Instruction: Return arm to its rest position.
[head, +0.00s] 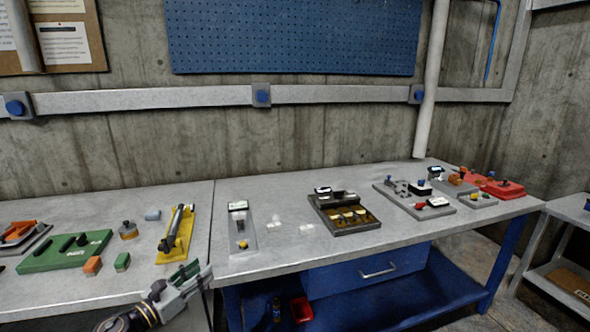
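My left gripper (199,272) shows at the lower left of the head view, its arm entering from the bottom edge. It appears in front of the workbench (290,262), just below the yellow tool stand. Its grey and dark green finger parts point up and to the right. Whether the fingers are apart or closed is too small to tell, and I see no clear object between them. My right gripper is out of view.
A green block (62,252), small orange and green blocks, and a yellow stand (178,235) are on the bench's left. A grey panel (241,228), dark tray (343,212), grey board (414,199) and red device (492,184) stand farther right.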

